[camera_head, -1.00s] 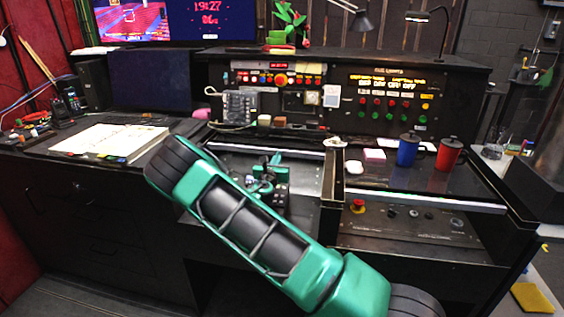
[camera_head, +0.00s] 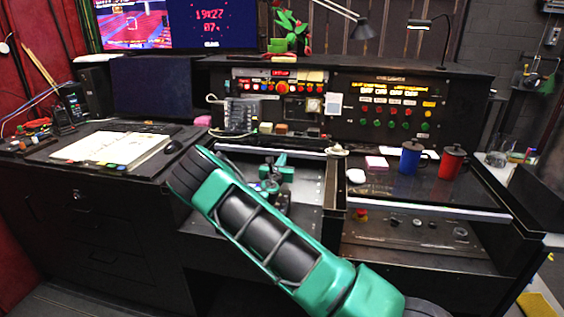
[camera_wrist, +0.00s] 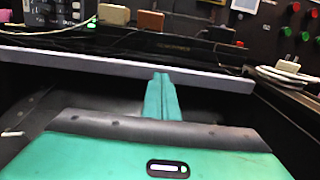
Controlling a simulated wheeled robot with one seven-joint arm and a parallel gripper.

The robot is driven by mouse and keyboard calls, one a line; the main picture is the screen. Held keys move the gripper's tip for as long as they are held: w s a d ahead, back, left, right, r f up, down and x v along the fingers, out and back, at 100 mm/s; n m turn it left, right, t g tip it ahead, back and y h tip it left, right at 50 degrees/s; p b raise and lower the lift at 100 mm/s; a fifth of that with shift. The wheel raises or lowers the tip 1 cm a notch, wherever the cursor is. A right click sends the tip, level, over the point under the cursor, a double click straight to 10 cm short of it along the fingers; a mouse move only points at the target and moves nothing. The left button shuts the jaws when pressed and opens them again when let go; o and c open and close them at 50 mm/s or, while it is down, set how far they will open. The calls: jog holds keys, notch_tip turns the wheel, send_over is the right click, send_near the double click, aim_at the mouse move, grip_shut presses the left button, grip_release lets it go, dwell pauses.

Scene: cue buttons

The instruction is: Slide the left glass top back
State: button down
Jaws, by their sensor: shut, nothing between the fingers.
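The left glass top has a pale metal front edge (camera_head: 265,150), which lies far back, close to the rear panel. The bay in front of it is uncovered. The edge crosses the wrist view as a grey bar (camera_wrist: 120,70). My green gripper (camera_head: 272,168) is over the left bay, partly hidden by my arm. In the wrist view its fingers (camera_wrist: 161,80) are together and empty, with tips at the bar's lower edge; I cannot tell whether they touch it. The right glass top (camera_head: 400,190) lies forward over its control panel.
A blue mug (camera_head: 409,159), a red mug (camera_head: 450,164) and a pink note block (camera_head: 376,163) stand on the right top. A dark divider (camera_head: 335,185) separates the bays. An open book (camera_head: 108,149) and a mouse (camera_head: 173,147) lie to the left.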

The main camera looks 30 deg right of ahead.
jog(key=v, duration=1.3)
jog(key=shift+w, duration=0.1)
jog(key=s+d+f+m+g+y, duration=0.1)
jog(key=s+d+m+g, duration=0.25)
jog(key=s+m, duration=0.4)
jog(key=s+d+f+m+g+y, duration=0.1)
jog(key=s+d+m+g+y, duration=0.1)
jog(key=s+m+g, duration=0.55)
jog(key=s+a+r+m+t+y, duration=0.1)
jog(key=s+a+r+m+y, duration=0.3)
jog(key=s+a+r+m, duration=0.55)
jog(key=s+a+r+m+y, duration=0.4)
jog(key=s+a, duration=0.3)
jog(key=s, duration=0.5)
jog(key=s+d+m+g, duration=0.2)
jog(key=s+d, duration=0.3)
jog(key=s, duration=0.3)
jog(key=s+d+f+m+g, duration=0.1)
jog(key=s+d+m+g, duration=0.1)
jog(key=s+d+m, duration=0.2)
jog(key=s+d, duration=0.2)
jog(key=s, duration=0.2)
jog(key=shift+s+f, duration=0.25)
jog(key=shift+s, duration=0.15)
jog(key=shift+w+d, duration=0.15)
